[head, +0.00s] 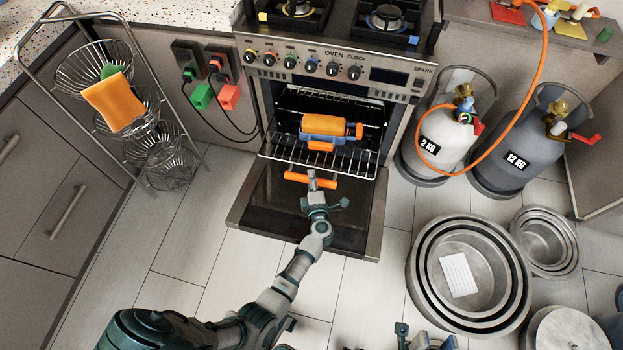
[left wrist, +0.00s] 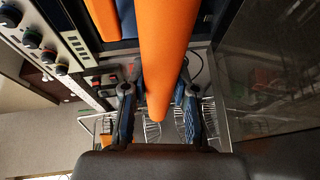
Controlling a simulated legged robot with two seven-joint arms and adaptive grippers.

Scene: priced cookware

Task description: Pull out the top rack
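The oven (head: 352,60) stands with its door (head: 300,215) folded down. A wire rack (head: 345,163) carries a blue dish with an orange loaf (head: 325,125) and sticks out a little over the door. An orange bar handle (head: 335,183) lies along the rack's front. My left gripper (head: 311,182) is at this handle, with one finger over it. In the left wrist view the handle (left wrist: 166,45) runs between its two fingers, whose tips press close on both sides. My right gripper (head: 425,335) is at the bottom edge, its fingers apart and empty.
A wire basket stand (head: 152,125) with an orange sponge (head: 114,102) is on the left. Two gas cylinders (head: 450,140) stand right of the oven. Nested metal pots (head: 425,270) sit on the floor at right. Tiled floor (head: 190,250) is free left of the door.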

